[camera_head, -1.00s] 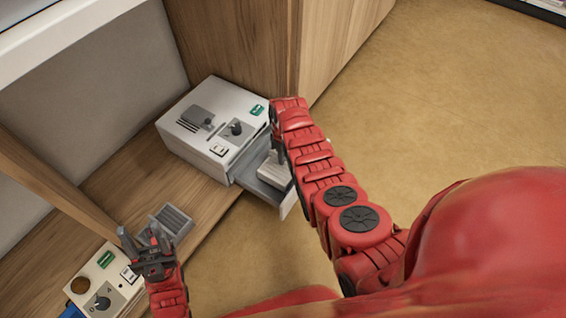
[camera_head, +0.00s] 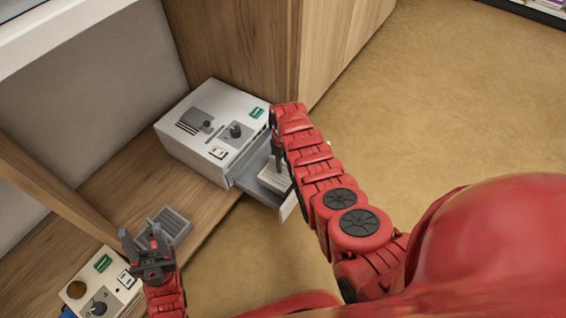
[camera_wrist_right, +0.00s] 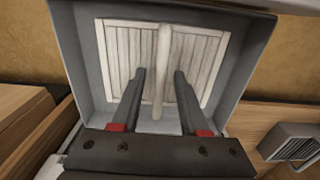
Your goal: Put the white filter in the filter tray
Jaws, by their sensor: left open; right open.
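The white filter (camera_wrist_right: 118,58) is a pleated panel with a raised central bar, seen in the right wrist view. It lies inside the grey filter tray (camera_wrist_right: 258,40), which is pulled out of the white machine (camera_head: 200,112). In the head view the filter (camera_head: 273,176) is partly hidden by my right arm, as is the tray (camera_head: 262,191). My right gripper (camera_wrist_right: 160,76) is open over the filter, with one finger on each side of the bar. No contact can be made out. My left gripper (camera_head: 142,240) is open and empty at the lower left.
A grey slatted part (camera_head: 174,225) lies on the wooden shelf (camera_head: 128,187) beside my left gripper; it also shows in the right wrist view (camera_wrist_right: 292,142). A second, cream device (camera_head: 100,285) stands at lower left. A wooden cabinet wall rises behind the white machine.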

